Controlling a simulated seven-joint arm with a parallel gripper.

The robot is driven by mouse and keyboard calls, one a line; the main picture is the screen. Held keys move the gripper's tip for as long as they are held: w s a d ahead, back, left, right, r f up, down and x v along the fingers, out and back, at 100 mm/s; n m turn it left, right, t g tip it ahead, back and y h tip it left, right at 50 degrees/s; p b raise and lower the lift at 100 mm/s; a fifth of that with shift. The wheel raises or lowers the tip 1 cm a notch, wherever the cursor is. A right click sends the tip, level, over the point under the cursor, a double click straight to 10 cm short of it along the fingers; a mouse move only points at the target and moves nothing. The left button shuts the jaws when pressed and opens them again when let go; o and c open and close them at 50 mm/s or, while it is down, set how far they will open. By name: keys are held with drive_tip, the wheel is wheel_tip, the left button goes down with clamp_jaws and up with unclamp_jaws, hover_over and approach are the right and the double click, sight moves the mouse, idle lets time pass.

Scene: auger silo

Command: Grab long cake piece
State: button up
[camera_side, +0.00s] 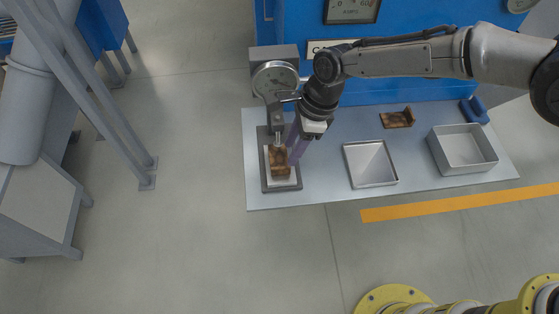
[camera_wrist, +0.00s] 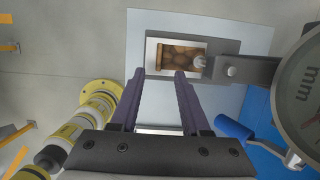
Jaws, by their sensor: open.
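A brown, oblong cake piece (camera_side: 280,162) lies on a pale plate on the base of a dial gauge stand (camera_side: 275,82). It also shows in the wrist view (camera_wrist: 178,58), just beyond my fingertips. My gripper (camera_side: 295,150) is open, with its two purple fingers pointing down beside the gauge and close to the piece. In the wrist view my fingertips (camera_wrist: 160,76) are apart with nothing visible between them, near the piece's lower edge. Whether they touch it, I cannot tell. A second brown piece (camera_side: 397,118), with a raised end, lies farther right on the table.
The gauge's dial and plunger stand very close to my gripper; the plunger tip (camera_wrist: 200,62) is at the piece's right end. A shallow square tray (camera_side: 370,164), a deeper metal box (camera_side: 462,150) and a blue object (camera_side: 474,109) are on the table (camera_side: 325,185). A blue cabinet stands behind.

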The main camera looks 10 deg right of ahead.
sight(281, 167)
drive_tip(key=shift+a+x, duration=0.2)
drive_tip(key=shift+x, duration=3.25)
drive_tip(key=shift+s, duration=0.1)
clamp_jaws()
drive_tip(key=shift+r, duration=0.1)
